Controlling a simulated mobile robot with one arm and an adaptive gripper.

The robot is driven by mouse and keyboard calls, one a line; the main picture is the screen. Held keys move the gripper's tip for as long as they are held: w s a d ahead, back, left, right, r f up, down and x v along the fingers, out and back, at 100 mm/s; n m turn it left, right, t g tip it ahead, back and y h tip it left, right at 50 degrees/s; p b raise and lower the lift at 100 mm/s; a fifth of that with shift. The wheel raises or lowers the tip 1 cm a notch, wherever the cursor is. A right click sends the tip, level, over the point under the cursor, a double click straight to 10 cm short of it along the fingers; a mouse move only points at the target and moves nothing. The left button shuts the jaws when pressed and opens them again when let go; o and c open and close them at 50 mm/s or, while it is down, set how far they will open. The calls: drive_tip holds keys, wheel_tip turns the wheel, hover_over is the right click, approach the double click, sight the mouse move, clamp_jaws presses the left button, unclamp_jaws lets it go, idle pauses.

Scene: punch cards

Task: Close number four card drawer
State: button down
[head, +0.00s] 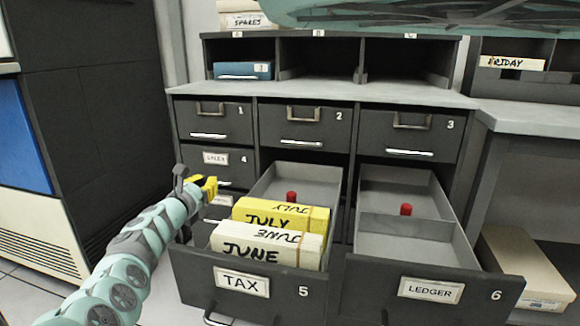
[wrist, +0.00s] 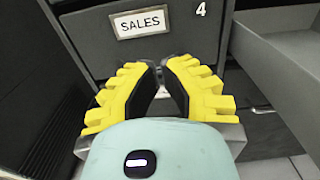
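The number four card drawer (head: 240,165), labelled SALES, is in the left column below drawer 1. Its front looks flush or nearly flush with the cabinet; I cannot tell whether a small gap remains. In the wrist view its dark front (wrist: 160,52) fills the upper middle, with the SALES label and the number 4 above my fingers. My gripper (head: 209,186) is at the lower part of this front, by its handle, which is mostly hidden. In the wrist view the yellow fingers of my gripper (wrist: 162,68) have their tips close together, with nothing clearly held. Contact with the front is unclear.
Drawer 5 (head: 195,282), labelled TAX, stands open with JULY and JUNE card blocks. Drawer 6 (head: 380,297), labelled LEDGER, is open beside it. Both jut out right of my gripper. A dark cabinet (head: 105,130) stands left. A box (head: 520,265) lies at right.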

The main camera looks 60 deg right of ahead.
drive_tip(key=shift+p+v, duration=2.05)
drive_tip(key=shift+v, duration=0.2)
